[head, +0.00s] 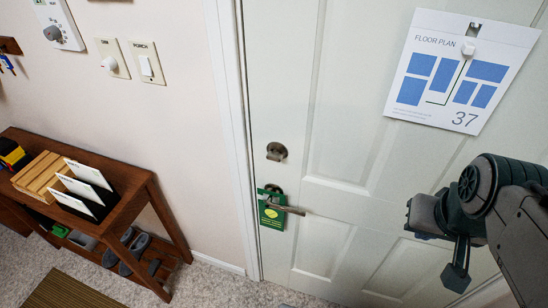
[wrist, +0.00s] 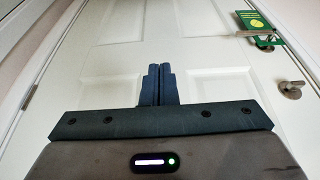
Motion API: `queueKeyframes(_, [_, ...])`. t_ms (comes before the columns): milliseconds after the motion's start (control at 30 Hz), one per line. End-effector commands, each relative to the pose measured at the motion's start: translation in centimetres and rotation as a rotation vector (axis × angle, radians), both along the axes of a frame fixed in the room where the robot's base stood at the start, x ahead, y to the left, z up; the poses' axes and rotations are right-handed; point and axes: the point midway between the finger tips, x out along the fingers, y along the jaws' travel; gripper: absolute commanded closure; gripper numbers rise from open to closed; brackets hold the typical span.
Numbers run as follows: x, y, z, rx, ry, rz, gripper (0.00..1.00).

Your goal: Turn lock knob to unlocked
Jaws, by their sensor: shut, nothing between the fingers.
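The lock knob (head: 277,151) is a small dark metal turn piece on a round plate, set on the white door (head: 340,115) above the lever handle (head: 285,208). In the wrist view the lock knob (wrist: 291,90) shows at the right edge, with the handle (wrist: 258,33) above it in that picture. I cannot tell the knob's lock state. My gripper (wrist: 157,68) is shut and empty, its two dark fingers together in front of the door panels. It is well apart from the knob. In the head view my arm is at the right, and the fingertips are not clear.
A green tag (head: 271,212) hangs on the handle. A floor plan sheet (head: 460,72) hangs on the door from a hook. Light switches (head: 148,62) and a thermostat (head: 59,25) are on the left wall. A wooden bench (head: 150,205) with letters and shoes stands left of the door.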

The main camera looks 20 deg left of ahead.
Motion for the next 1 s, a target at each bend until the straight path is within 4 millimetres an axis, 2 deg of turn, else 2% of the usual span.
queueKeyframes(33, [0.0, 0.0, 0.0, 0.000, 0.000, 0.000, 0.92])
queueKeyframes(200, [0.0, 0.3, -1.4, -0.062, 0.036, 0.095, 0.44])
queueKeyframes(233, [0.0, 0.5, -2.0, -0.091, 0.052, 0.137, 0.40])
queueKeyframes(400, [0.6, 1.4, -5.6, -0.346, 0.164, 0.487, 0.40])
queueKeyframes(567, [2.1, 2.6, -8.0, -0.643, 0.252, 0.848, 0.40])
queueKeyframes(667, [3.5, 4.0, -9.0, -0.839, 0.287, 1.059, 0.40])
queueKeyframes(767, [5.0, 6.2, -9.7, -1.049, 0.309, 1.255, 0.40])
queueKeyframes(867, [6.4, 9.2, -10.2, -1.272, 0.313, 1.434, 0.40])
queueKeyframes(1000, [7.6, 14.9, -10.6, -1.609, 0.286, 1.641, 0.40])
